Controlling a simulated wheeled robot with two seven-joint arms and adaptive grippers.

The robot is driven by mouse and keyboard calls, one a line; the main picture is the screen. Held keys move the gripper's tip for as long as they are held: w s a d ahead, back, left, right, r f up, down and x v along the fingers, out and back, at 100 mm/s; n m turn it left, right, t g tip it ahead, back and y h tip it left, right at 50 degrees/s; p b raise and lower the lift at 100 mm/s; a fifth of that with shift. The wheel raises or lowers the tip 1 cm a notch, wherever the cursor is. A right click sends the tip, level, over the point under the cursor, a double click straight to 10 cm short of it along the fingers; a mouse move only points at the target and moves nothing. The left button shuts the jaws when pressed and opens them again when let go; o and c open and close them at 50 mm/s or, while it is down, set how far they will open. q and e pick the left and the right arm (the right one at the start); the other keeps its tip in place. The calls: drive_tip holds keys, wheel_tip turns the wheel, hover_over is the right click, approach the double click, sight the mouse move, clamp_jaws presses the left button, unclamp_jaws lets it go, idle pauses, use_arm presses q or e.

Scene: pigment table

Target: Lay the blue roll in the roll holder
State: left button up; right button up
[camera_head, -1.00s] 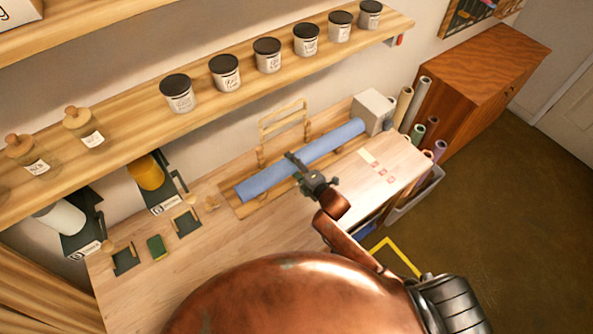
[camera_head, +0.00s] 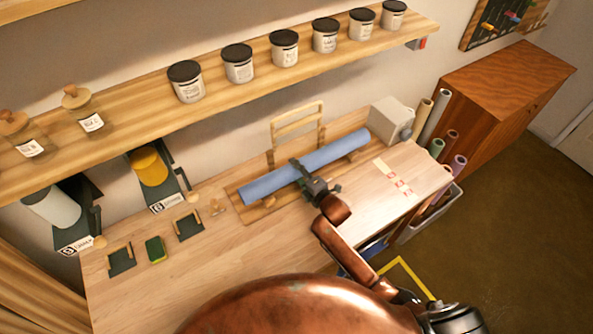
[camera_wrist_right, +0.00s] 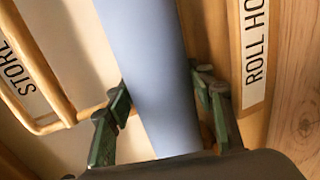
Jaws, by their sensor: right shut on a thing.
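The blue roll (camera_head: 338,150) is a long pale blue cylinder at the back of the table. It lies over the wooden roll holder (camera_head: 237,192), which has a base board and a raised frame behind. My right gripper (camera_head: 305,172) is shut on the roll near its middle. In the right wrist view the roll (camera_wrist_right: 150,70) runs between the two green fingers (camera_wrist_right: 160,125). The holder's label strip (camera_wrist_right: 255,55) shows beside it. I cannot tell whether the roll rests fully on the holder's supports. My left gripper is not in view.
A grey box (camera_head: 388,118) stands at the roll's right end. Several upright rolls (camera_head: 436,113) stand in a bin right of the table. A shelf (camera_head: 130,120) with several jars overhangs the back. A green sponge (camera_head: 155,249) lies left.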

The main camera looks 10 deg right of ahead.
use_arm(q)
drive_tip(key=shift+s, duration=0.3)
use_arm(e)
drive_tip(key=o, duration=1.3)
drive_tip(key=shift+f, duration=0.1)
drive_tip(key=shift+c, duration=0.2)
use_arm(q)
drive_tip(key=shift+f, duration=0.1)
use_arm(e)
drive_tip(key=shift+o, duration=0.4)
drive_tip(key=shift+f, duration=0.15)
drive_tip(key=shift+s+f, duration=0.1)
drive_tip(key=shift+f, duration=0.15)
drive_tip(key=shift+s+f, duration=0.1)
drive_tip(key=shift+s, duration=0.05)
drive_tip(key=r+v, duration=0.1)
drive_tip(key=v, duration=1)
drive_tip(key=shift+r, duration=0.25)
drive_tip(key=shift+s+d+r, duration=0.1)
